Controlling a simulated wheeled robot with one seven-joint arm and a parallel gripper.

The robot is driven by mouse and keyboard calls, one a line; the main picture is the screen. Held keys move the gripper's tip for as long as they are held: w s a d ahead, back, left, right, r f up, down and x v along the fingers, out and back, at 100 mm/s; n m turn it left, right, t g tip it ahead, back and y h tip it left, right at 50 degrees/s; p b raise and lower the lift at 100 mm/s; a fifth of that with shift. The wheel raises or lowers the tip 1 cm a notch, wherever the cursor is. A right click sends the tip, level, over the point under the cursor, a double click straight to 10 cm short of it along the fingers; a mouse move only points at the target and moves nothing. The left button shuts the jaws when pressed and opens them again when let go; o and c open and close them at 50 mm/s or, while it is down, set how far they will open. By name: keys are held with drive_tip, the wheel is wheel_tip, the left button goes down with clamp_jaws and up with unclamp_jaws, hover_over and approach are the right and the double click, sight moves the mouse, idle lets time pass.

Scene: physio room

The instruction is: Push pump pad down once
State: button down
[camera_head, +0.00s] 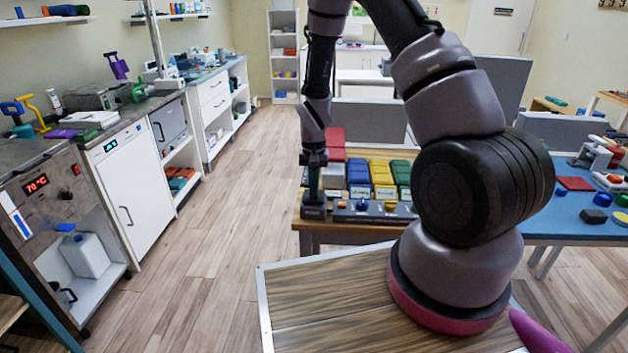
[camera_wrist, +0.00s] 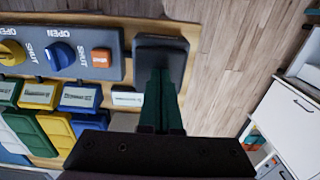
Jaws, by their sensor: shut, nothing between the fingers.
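The pump pad (camera_head: 313,211) is a dark block at the left end of the table, beside a grey control panel. In the wrist view the pad (camera_wrist: 160,43) is a dark rounded rectangle straight ahead of the fingers. My gripper (camera_head: 314,194) points down over the pad. Its dark green fingers (camera_wrist: 160,78) are shut together and empty, with their tips overlapping the near part of the pad in the wrist view. The tips are at or very close to the pad's top; I cannot tell whether they touch or whether the pad is pressed.
The control panel (camera_wrist: 75,52) carries a yellow knob (camera_wrist: 12,52), a blue knob (camera_wrist: 60,55) and an orange button (camera_wrist: 101,57). Yellow bins (camera_head: 382,172) and other coloured bins stand behind the panel. Open wooden floor (camera_head: 225,210) lies left of the table.

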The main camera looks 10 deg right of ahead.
drive_tip(key=shift+s+f, duration=0.2)
drive_tip(key=shift+f, duration=0.05)
drive_tip(key=shift+w+r, duration=0.1)
drive_tip(key=shift+r, duration=0.1)
wheel_tip(320, 180, up, 14)
drive_tip(key=shift+w, duration=0.1)
idle(0.6)
drive_tip(key=s+d+r+t+y, duration=0.15)
drive_tip(key=s+r, duration=0.25)
drive_tip(key=r, duration=0.5)
drive_tip(key=s+d+r+t, duration=0.2)
drive_tip(key=s+r, duration=0.1)
drive_tip(key=r, duration=0.6)
drive_tip(key=s+d+r+t, duration=0.1)
drive_tip(key=s+r, duration=0.4)
drive_tip(key=s, duration=0.3)
drive_tip(key=s+d+r+t, duration=0.1)
drive_tip(key=s+r+t, duration=0.1)
drive_tip(key=s+r, duration=0.3)
drive_tip(key=s, duration=0.3)
drive_tip(key=shift+r+m, duration=0.3)
drive_tip(key=shift+r, duration=0.1)
